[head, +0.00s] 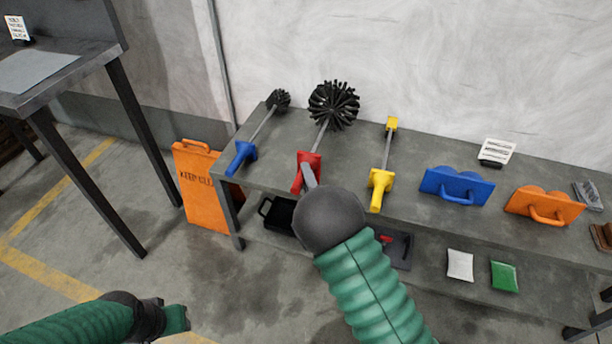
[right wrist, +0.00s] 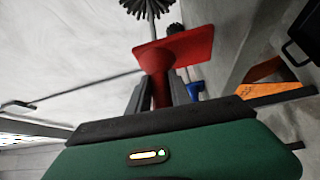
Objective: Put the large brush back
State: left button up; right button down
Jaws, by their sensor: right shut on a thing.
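The large brush (head: 333,104) has a round black bristle head, a grey shaft and a red handle (head: 307,170). In the head view it appears over the left part of the grey table, between a small blue-handled brush (head: 241,156) and a yellow-handled tool (head: 381,186). My right gripper (head: 308,176) is at the red handle, partly hidden by my dark wrist. In the right wrist view the gripper's fingers (right wrist: 157,98) are shut on the red handle (right wrist: 172,56). I cannot tell whether the brush touches the table. My left gripper (head: 174,319) is low at the left, away from the table; its jaws are unclear.
The grey table (head: 420,160) also bears a blue float (head: 457,186), an orange float (head: 545,206) and a white label stand (head: 496,152). Its lower shelf (head: 440,284) holds small pads. An orange sign (head: 196,190) stands left. Another table (head: 85,68) is at far left.

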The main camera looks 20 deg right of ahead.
jog(key=shift+f+b, duration=0.4)
jog(key=shift+f, duration=0.05)
dwell(0.3)
jog(key=c, duration=1.1)
grip_release()
jog(key=shift+f, duration=0.1)
jog(key=shift+s, duration=0.1)
